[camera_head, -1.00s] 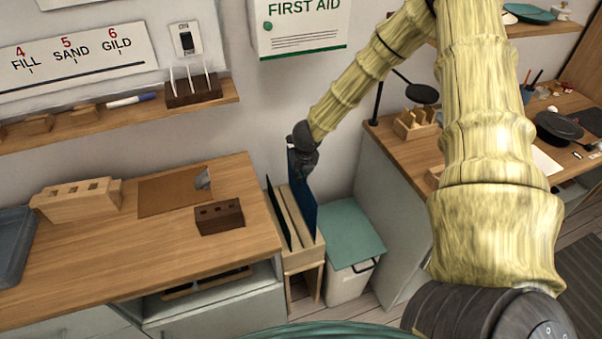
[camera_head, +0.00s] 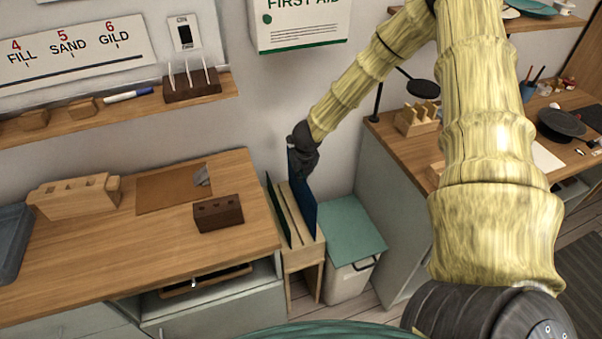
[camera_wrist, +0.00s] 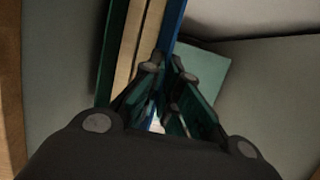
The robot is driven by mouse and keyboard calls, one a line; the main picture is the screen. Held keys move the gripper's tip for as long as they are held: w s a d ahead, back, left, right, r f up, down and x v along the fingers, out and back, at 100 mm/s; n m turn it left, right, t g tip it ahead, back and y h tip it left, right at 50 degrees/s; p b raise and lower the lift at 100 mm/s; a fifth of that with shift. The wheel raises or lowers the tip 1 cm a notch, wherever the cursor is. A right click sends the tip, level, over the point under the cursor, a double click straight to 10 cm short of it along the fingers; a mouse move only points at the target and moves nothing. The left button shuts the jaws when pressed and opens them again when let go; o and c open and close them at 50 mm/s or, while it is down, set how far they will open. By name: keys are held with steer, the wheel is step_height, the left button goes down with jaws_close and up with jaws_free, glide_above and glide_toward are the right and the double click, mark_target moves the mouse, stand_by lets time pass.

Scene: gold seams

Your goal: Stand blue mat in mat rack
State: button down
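The blue mat (camera_head: 303,203) stands upright in the right side of the wooden mat rack (camera_head: 303,256). My gripper (camera_head: 303,160) is at the mat's upper rear end. In the wrist view the blue mat (camera_wrist: 176,24) runs in between the close-set fingertips of my gripper (camera_wrist: 169,72), which look shut on its edge. The rack's pale bars (camera_wrist: 148,30) lie just left of it. The mat's lower edge is hidden by the rack.
A dark green mat (camera_head: 279,212) stands in the rack's left side. A bin with a green lid (camera_head: 345,228) is close on the right. A wooden counter (camera_head: 110,255) borders the rack on the left, and the wall is behind.

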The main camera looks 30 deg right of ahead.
mark_target(301, 192)
steer(key=shift+f+b, duration=4.15)
steer(key=shift+f, duration=0.9)
stand_by(0.4)
steer(key=c, duration=1.6)
jaws_free()
steer(key=shift+o, duration=0.2)
steer(key=shift+p+v, duration=2.85)
steer(key=shift+v, duration=1.7)
